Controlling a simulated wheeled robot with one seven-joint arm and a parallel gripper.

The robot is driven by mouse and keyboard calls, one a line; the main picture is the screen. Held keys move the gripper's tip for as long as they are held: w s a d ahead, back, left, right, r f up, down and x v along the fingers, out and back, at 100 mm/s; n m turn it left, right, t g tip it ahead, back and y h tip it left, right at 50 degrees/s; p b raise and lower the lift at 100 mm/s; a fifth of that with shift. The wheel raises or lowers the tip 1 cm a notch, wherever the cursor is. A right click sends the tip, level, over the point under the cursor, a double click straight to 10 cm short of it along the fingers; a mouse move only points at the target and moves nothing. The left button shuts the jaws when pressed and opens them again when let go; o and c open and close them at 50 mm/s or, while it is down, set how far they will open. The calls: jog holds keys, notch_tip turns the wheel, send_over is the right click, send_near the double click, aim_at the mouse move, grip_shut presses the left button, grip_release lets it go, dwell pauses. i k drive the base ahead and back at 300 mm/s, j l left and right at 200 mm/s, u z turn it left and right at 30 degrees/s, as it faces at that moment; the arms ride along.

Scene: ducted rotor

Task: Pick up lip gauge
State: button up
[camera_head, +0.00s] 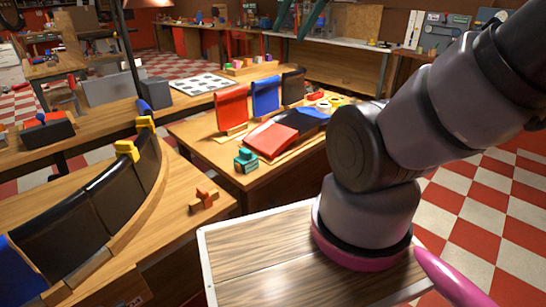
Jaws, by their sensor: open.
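I cannot tell for sure which object is the lip gauge. Small candidates are a red-orange block piece (204,198) on the near left bench and a teal block piece (246,160) on the front corner of the middle table. A red item (316,96) and a yellow ring (335,101) lie farther back on that table. My arm crosses the right side of the head view and hides part of the middle table. My gripper is not in view.
The near left bench (175,215) carries a curved row of dark panels (115,205) with yellow clamps (127,150). The middle table (205,137) holds upright red (231,106) and blue (265,95) panels. Checkered floor (490,215) is open at right.

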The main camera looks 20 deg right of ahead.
aim_at(248, 162)
jog(key=u, duration=1.15)
jog(key=i+l+z, duration=0.2)
jog(key=l, duration=0.2)
jog(key=l+z, duration=0.2)
jog(key=l, duration=0.2)
